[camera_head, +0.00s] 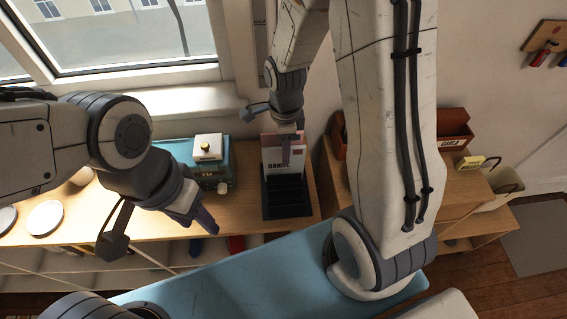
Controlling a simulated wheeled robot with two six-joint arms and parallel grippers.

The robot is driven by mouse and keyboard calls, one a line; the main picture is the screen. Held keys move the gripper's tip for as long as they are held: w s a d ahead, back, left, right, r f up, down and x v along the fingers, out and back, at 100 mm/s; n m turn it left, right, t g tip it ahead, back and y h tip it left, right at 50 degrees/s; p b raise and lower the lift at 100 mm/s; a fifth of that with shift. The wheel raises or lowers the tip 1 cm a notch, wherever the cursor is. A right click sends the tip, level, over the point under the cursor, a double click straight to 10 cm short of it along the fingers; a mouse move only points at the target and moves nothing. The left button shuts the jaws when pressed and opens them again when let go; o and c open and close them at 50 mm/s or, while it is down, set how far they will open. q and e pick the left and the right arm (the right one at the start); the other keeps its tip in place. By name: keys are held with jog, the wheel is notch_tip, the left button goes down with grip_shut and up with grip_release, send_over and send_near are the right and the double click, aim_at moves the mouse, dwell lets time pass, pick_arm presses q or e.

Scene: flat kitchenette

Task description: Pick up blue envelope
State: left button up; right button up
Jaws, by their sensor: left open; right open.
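I cannot make out a blue envelope for certain. A black rack (287,203) on the wooden counter holds a white and reddish card or envelope marked "DANIEL" (272,158). My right gripper (286,155) points down in front of this card, at the rack's back; whether it touches the card I cannot tell. It is open, and its fingers overlap in this view. My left gripper (205,224) is open over the counter's front edge, left of the rack, with nothing seen in it. A small blue item (195,247) shows below the counter edge, too little to identify.
A teal box-like appliance (217,163) stands left of the rack, close to my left gripper. A white plate (45,218) lies at the counter's left. Brown boxes (452,128) and a small yellow item (470,162) stand at right. The window is behind.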

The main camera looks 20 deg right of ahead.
jog(key=f, duration=0.1)
jog(key=f+p, duration=0.1)
jog(key=f, duration=0.3)
jog(key=shift+w, duration=0.35)
jog(key=shift+c, duration=0.3)
grip_shut()
